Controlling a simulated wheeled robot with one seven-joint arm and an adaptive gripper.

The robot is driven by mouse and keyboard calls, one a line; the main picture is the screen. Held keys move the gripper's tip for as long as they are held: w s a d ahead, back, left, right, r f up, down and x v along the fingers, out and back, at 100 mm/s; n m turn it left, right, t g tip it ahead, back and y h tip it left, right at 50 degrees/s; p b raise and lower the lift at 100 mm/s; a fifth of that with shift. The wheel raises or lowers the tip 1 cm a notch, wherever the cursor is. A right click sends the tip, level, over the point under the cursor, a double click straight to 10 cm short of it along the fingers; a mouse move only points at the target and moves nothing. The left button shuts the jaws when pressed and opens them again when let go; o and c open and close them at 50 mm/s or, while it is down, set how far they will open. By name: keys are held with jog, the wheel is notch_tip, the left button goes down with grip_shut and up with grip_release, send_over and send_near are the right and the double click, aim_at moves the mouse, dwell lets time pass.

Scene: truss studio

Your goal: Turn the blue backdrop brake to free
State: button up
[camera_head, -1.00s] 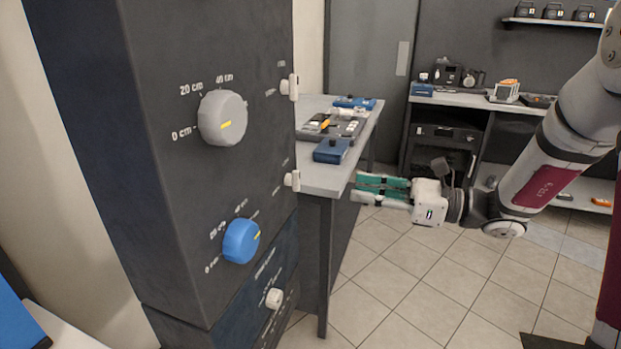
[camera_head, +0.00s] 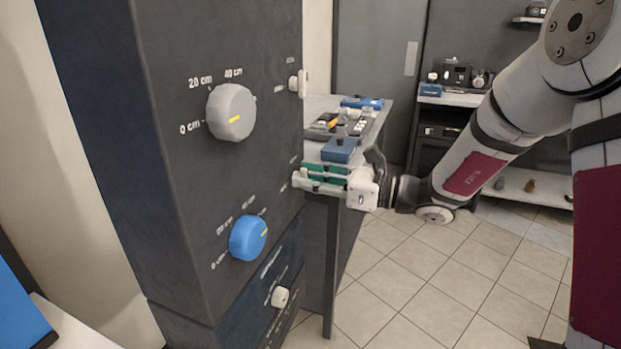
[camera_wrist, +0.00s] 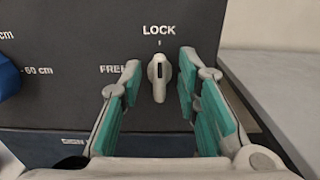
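The brake handle (camera_wrist: 159,78) beside the blue dial is a small white lever on the dark panel. In the wrist view it stands upright under the word LOCK, with FREE to its left. My gripper (camera_wrist: 161,70) is open, with one teal-padded finger on each side of the handle and gaps showing between.
A grey dial (camera_head: 231,112) with another white lever (camera_head: 299,83) sits higher on the panel. A small white knob (camera_head: 280,297) is below. A bench (camera_head: 375,125) with blue boxes and gear stands just behind my gripper. Tiled floor to the right is clear.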

jog(key=shift+c, duration=0.2)
grip_shut()
jog(key=n+b, duration=0.6)
jog(key=b, duration=0.1)
jog(key=n+b, duration=0.6)
jog(key=b, duration=0.1)
jog(key=n+b, duration=0.5)
jog(key=b, duration=0.1)
jog(key=shift+s+a+f+n+b, duration=0.1)
jog(key=shift+s+f+n+b, duration=0.15)
jog(key=shift+f+n+b, duration=0.15)
jog(key=shift+r, duration=0.1)
